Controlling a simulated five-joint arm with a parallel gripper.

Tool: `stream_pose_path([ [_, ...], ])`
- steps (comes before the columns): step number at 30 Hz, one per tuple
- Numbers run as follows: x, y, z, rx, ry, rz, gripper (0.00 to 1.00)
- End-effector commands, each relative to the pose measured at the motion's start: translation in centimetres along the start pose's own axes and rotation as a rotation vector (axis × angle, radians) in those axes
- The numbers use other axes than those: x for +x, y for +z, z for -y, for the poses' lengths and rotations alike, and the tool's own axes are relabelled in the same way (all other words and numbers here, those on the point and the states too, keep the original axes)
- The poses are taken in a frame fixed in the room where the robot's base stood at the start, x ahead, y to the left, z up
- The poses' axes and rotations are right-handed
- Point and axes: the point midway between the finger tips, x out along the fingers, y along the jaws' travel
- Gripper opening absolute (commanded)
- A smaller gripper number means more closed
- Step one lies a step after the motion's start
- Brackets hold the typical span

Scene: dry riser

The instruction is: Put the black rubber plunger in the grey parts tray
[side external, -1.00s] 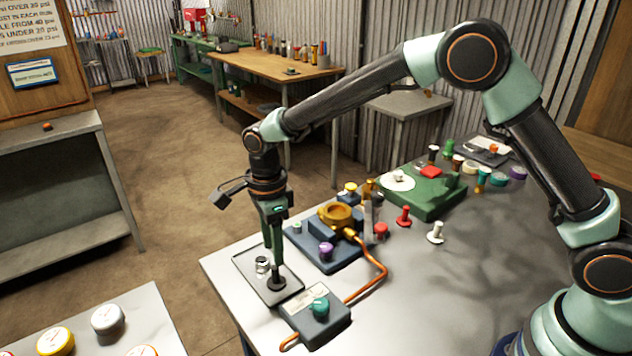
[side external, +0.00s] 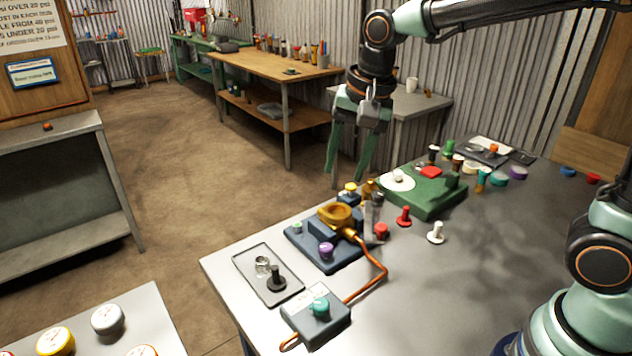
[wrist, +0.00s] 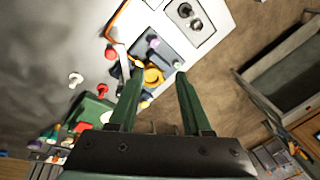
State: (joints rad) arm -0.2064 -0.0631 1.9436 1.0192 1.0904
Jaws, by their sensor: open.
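The black rubber plunger (side external: 276,280) stands upright in the grey parts tray (side external: 248,277), at the near left of the table. A small shiny metal part (side external: 262,265) sits beside it in the tray. In the wrist view the tray (wrist: 208,38) is at the top, with the plunger (wrist: 184,10) in it.
A blue base with a brass fitting (side external: 336,214) stands right of the tray, with a copper tube (side external: 376,280) running to a grey box (side external: 315,322). A green block (side external: 425,198) and red (side external: 403,216) and white (side external: 436,232) plungers stand farther right. The table's right front is clear.

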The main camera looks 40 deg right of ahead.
Motion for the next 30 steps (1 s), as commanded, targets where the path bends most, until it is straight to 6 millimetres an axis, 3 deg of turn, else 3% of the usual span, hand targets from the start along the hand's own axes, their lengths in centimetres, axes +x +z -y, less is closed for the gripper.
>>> stream_pose_path([
  [6,-2.9,-0.6,-6.1,-0.396,-0.072,-0.104,0.49],
  [13,-3.4,-0.3,-10.9,-0.747,-0.079,-0.215,0.49],
  [19,-3.2,-0.1,-12.5,-0.880,-0.069,-0.259,0.49],
  [30,-3.2,-0.1,-12.6,-0.892,-0.067,-0.260,0.49],
])
